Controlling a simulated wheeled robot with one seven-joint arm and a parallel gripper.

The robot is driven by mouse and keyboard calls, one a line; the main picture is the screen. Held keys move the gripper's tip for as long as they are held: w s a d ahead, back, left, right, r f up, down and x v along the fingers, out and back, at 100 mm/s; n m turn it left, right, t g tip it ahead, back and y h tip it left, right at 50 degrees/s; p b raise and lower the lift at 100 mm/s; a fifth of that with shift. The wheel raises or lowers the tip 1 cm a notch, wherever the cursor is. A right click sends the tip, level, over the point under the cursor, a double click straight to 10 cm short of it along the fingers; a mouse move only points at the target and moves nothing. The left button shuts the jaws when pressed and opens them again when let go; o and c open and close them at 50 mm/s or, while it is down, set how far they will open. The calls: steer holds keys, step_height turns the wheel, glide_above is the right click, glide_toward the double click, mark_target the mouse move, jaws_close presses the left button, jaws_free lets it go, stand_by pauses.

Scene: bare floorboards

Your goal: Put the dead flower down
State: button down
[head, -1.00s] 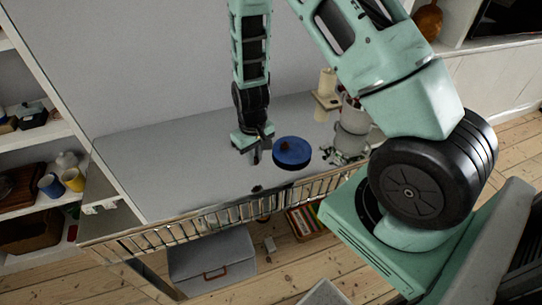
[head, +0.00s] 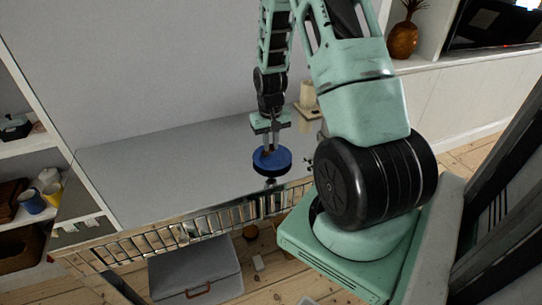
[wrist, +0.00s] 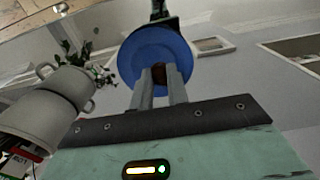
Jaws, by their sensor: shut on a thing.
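My gripper (head: 268,147) is over a round blue disc (head: 285,158) with a brown knob at its middle, above the grey tabletop. In the wrist view the two fingers (wrist: 160,75) are close together on the dark brown knob (wrist: 184,74), with the blue disc (wrist: 140,55) spread out beyond them. I cannot tell whether the disc rests on the surface. I see no clear dead flower. A dark green leafy sprig (wrist: 73,62) stands by the mugs in the wrist view; I cannot tell whether it is the flower.
Pale mugs (wrist: 40,118) are stacked left in the wrist view. A cream candle-like object (head: 307,96) stands behind my gripper. The grey tabletop (head: 150,170) is clear to the left. A slatted metal rail (head: 170,237) runs along its front, with a grey box (head: 195,272) below.

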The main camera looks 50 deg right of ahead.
mark_target(271, 164)
steer(key=shift+f+p, duration=0.3)
steer(key=shift+f, duration=2.5)
steer(key=shift+f, duration=0.1)
